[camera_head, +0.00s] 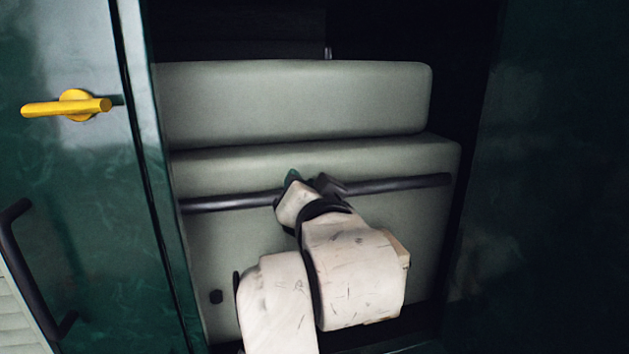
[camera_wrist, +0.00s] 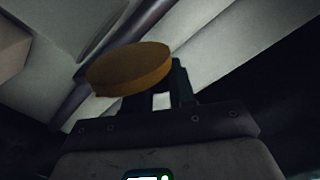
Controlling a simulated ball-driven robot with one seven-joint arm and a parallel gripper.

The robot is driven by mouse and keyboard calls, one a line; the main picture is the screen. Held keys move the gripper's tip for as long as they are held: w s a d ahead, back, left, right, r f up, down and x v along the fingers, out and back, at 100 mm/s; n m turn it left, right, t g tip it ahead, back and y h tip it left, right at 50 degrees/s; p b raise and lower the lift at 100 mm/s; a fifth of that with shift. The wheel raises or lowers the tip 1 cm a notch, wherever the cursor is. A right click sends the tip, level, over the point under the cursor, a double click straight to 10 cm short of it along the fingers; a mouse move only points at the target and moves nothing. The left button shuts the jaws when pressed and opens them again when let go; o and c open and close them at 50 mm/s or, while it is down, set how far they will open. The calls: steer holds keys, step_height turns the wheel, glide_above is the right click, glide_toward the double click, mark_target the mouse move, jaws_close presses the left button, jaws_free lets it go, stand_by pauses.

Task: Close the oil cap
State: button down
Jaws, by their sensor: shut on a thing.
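A flat, round, orange-brown disc, which looks like the oil cap (camera_wrist: 128,68), sits tilted at the fingertips of my gripper (camera_wrist: 160,88) in the wrist view. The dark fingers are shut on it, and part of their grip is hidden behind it. In the head view my gripper (camera_head: 312,183) is in front of the dark horizontal bar (camera_head: 400,184) on the pale grey-green padded body. The cap is hidden there by my own arm. I cannot tell whether the cap touches anything besides the fingers. No oil opening can be made out.
A dark green panel (camera_head: 90,200) with a yellow handle (camera_head: 75,106) and a black pull handle (camera_head: 30,265) stands at the left. Another dark green panel (camera_head: 560,190) stands at the right. The recess between them holds the padded body (camera_head: 300,100), close to my arm.

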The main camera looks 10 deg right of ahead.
steer(key=a+f+n, duration=0.1)
steer(key=n, duration=0.1)
steer(key=a+f+n, duration=0.1)
steer(key=n, duration=0.1)
steer(key=shift+a+f+n, duration=0.3)
steer(key=shift+f+n, duration=0.3)
steer(key=shift+n, duration=0.7)
steer(key=shift+f, duration=0.1)
steer(key=c, duration=1)
jaws_free()
steer(key=shift+s, duration=0.1)
steer(key=s+b, duration=0.1)
steer(key=s, duration=0.9)
steer(key=shift+s+b, duration=0.3)
steer(key=shift+b, duration=0.1)
